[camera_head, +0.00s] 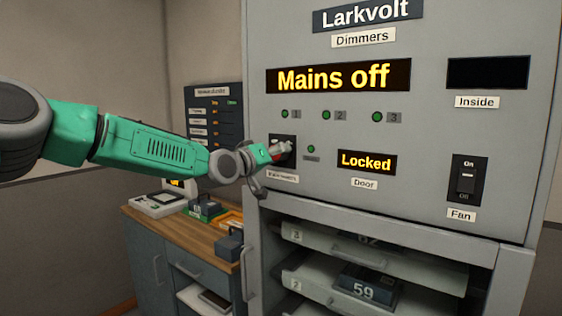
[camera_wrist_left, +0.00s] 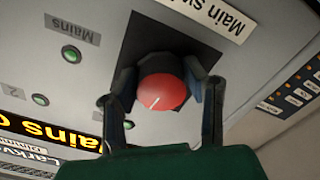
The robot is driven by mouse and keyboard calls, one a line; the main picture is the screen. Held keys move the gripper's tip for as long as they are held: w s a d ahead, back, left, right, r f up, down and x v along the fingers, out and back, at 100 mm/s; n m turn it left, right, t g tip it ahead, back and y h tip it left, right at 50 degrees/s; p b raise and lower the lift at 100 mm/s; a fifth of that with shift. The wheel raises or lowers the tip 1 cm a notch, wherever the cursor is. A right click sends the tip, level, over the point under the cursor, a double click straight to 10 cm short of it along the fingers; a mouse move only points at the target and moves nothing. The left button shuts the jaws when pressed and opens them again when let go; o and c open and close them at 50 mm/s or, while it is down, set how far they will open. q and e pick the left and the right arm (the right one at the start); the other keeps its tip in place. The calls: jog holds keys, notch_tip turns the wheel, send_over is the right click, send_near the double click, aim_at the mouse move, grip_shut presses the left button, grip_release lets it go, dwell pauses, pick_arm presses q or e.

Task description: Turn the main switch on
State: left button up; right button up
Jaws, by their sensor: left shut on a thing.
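The main switch is a red round knob with a white pointer line on a black plate; it shows clearly in the left wrist view (camera_wrist_left: 162,92) and is small in the head view (camera_head: 281,148). My left gripper (camera_wrist_left: 163,88) has its two fingers on either side of the knob, shut on it; in the head view the gripper (camera_head: 268,158) covers part of the knob's plate. The cabinet display (camera_head: 338,77) reads "Mains off". The label (camera_wrist_left: 216,14) beside the knob begins "Main sw". My right gripper is not in view.
The "Locked" door display (camera_head: 366,162) and the fan rocker switch (camera_head: 466,180) sit right of the knob. Below are open shelves with a block marked 59 (camera_head: 366,287). A wooden counter (camera_head: 153,221) holding small devices stands left of the cabinet.

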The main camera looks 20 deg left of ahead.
pick_arm(q)
jog(key=m, duration=0.3)
jog(key=shift+w+a+r+b, duration=0.1)
jog(key=shift+a+r+b, duration=0.25)
jog(key=shift+r+b, duration=0.05)
jog(key=shift+r+m+b, duration=0.1)
jog(key=shift+m+b, duration=0.2)
jog(key=shift+m, duration=1.7)
jog(key=o, duration=1.1)
jog(key=shift+o, duration=0.2)
jog(key=shift+f, duration=0.3)
jog(key=v, duration=1.2)
